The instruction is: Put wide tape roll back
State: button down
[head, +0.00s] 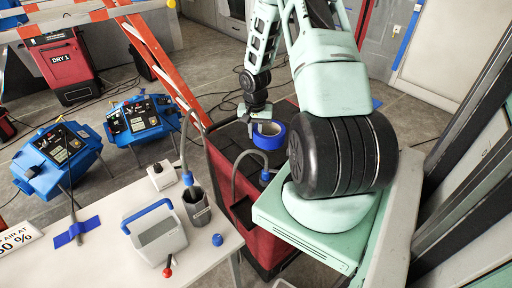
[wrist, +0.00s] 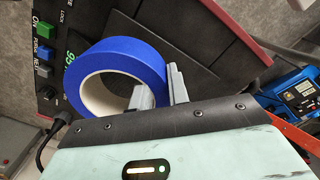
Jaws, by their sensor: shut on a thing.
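The wide tape roll is a blue ring with a white core (head: 268,134), and it also shows in the wrist view (wrist: 122,62). My gripper (wrist: 160,85) is shut on the right side of the roll's wall, one finger inside the core and one outside. In the head view my gripper (head: 254,116) is partly hidden by the roll and my arm. The roll is over the dark top of a red machine (head: 226,165). I cannot tell whether it touches that top.
A white table (head: 110,262) at lower left carries a blue-handled meter (head: 155,232), a grey cup (head: 196,206) and a blue tape strip (head: 76,231). A hose (head: 238,172) loops by the red machine.

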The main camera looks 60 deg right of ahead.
aim_at(256, 154)
jog(key=shift+f+p, duration=0.95)
jog(key=shift+f, duration=2.8)
jog(key=shift+f, duration=0.15)
jog(key=c, duration=1.3)
grip_release()
jog(key=shift+c, duration=0.2)
jog(key=shift+r, duration=0.2)
